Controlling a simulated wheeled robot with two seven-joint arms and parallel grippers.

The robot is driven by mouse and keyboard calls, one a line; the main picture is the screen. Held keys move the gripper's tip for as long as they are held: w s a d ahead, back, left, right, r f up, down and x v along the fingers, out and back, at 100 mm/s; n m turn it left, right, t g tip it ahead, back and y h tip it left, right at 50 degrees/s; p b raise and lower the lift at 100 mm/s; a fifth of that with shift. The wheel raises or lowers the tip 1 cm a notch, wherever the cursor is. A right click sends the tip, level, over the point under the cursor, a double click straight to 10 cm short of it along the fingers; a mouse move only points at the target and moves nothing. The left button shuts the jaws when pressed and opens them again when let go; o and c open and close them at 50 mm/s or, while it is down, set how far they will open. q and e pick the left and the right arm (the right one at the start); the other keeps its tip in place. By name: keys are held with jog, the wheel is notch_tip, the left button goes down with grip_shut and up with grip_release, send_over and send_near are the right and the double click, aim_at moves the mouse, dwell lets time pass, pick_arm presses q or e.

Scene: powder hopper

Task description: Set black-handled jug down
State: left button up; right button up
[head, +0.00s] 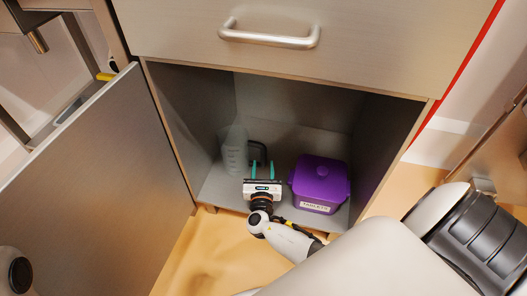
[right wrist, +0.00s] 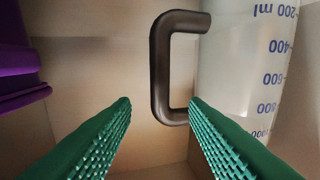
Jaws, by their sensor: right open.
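The clear jug (head: 233,153) with a black handle stands at the left on the cabinet floor and looks upright. Its scale marks show on the jug wall in the right wrist view (right wrist: 245,75). My right gripper (head: 262,170) is inside the cabinet, open, in front of the handle and right of the jug body. In the right wrist view the black handle (right wrist: 160,75) lies just beyond my open green fingers (right wrist: 160,105), with its end close to the right-hand finger. I cannot tell if they touch. My left gripper is out of view.
A purple lidded tub (head: 318,182) labelled "TABLETS" stands close to the right of my right gripper. The cabinet door (head: 100,190) stands open at the left. A drawer with a metal handle (head: 270,38) is shut above the opening.

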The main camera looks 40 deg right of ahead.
jog(key=shift+p+v, duration=0.65)
jog(key=shift+v, duration=2.15)
